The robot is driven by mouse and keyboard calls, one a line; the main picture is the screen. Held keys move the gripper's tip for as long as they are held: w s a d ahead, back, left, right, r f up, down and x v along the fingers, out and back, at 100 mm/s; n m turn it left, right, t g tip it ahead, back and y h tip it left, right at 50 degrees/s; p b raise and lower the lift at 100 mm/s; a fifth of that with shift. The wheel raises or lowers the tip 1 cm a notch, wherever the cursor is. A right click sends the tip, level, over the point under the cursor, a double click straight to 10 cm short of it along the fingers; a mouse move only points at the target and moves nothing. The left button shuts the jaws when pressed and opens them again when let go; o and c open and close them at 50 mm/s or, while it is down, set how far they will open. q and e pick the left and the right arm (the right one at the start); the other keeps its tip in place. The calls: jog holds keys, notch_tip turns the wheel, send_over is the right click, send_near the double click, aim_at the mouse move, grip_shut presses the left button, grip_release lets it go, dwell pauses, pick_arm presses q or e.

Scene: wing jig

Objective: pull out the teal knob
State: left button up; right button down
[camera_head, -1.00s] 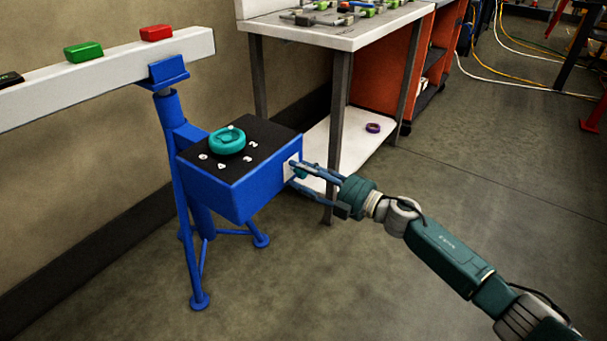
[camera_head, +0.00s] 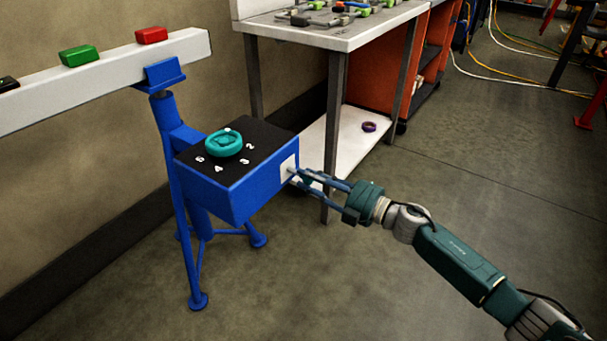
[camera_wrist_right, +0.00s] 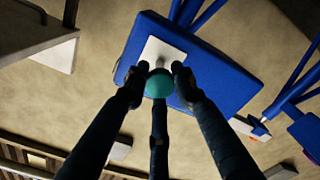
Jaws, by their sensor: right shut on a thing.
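The teal knob (camera_wrist_right: 159,84) is a round ball in front of a white plate (camera_wrist_right: 163,52) on the side of a blue box (camera_wrist_right: 205,75). In the head view the knob (camera_head: 305,177) is small and partly covered by the fingers, a little out from the plate (camera_head: 288,168). My right gripper (camera_wrist_right: 157,80) is shut on the knob, with fingers on both sides and one below; it also shows in the head view (camera_head: 303,178). My left gripper is not in view.
A teal handwheel (camera_head: 224,143) with numbers around it sits on the box's black top. A white beam (camera_head: 110,80) carries red and green blocks behind. A workbench (camera_head: 340,30) with a lower shelf holding a purple ring (camera_head: 369,126) stands close beyond my gripper. Floor at front right is clear.

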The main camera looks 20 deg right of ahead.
jog(key=c, duration=1.6)
grip_release()
jog(key=shift+s+f, duration=0.15)
jog(key=shift+o, duration=1)
jog(key=shift+d, duration=0.15)
jog(key=v, duration=1.2)
